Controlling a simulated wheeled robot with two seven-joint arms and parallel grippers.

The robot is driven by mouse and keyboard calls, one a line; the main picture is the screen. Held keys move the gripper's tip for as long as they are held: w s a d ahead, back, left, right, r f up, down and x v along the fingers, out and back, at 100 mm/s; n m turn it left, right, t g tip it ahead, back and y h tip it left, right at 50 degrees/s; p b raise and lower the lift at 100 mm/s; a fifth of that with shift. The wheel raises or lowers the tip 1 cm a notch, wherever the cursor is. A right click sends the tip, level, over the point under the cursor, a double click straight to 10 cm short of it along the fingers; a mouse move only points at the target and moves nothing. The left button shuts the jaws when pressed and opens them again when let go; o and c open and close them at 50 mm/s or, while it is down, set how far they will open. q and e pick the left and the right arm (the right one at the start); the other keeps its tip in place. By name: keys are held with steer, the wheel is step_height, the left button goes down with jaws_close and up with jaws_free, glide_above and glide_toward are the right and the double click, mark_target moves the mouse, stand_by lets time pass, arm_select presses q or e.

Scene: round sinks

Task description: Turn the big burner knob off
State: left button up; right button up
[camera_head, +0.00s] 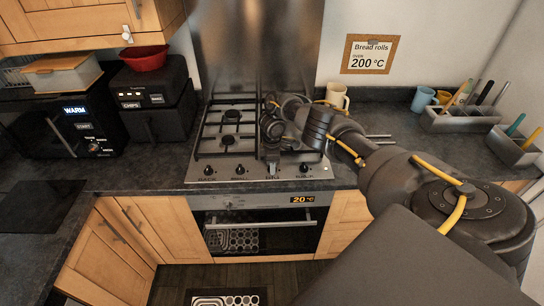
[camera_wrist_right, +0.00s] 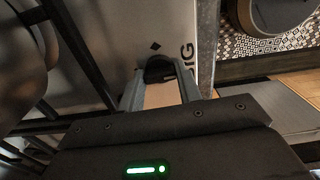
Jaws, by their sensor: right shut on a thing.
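The big burner knob is a dark round knob (camera_wrist_right: 159,66) on the steel front strip of the hob, with partly covered lettering ending in "IG" beside it in the right wrist view. My right gripper (camera_wrist_right: 160,82) has its two fingers on either side of this knob and is shut on it. In the head view my right gripper (camera_head: 272,168) reaches down to the hob's front strip and hides most of this knob. My left gripper is not in view.
The gas hob (camera_head: 218,183) has black grates, and other knobs (camera_head: 240,170) sit on both sides of my gripper. An oven (camera_head: 262,228) is below. Grey organisers (camera_head: 462,121) stand at right.

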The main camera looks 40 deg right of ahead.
steer(key=shift+d+m, duration=0.1)
steer(key=shift+m, duration=0.2)
stand_by(0.4)
steer(key=o, duration=1)
steer(key=shift+r, duration=0.15)
steer(key=shift+r, duration=0.35)
step_height(320, 180, up, 6)
steer(key=shift+w+f+p, duration=0.1)
steer(key=shift+f+p, duration=0.15)
steer(key=shift+p, duration=0.7)
step_height(320, 180, up, 4)
steer(key=shift+r, duration=0.2)
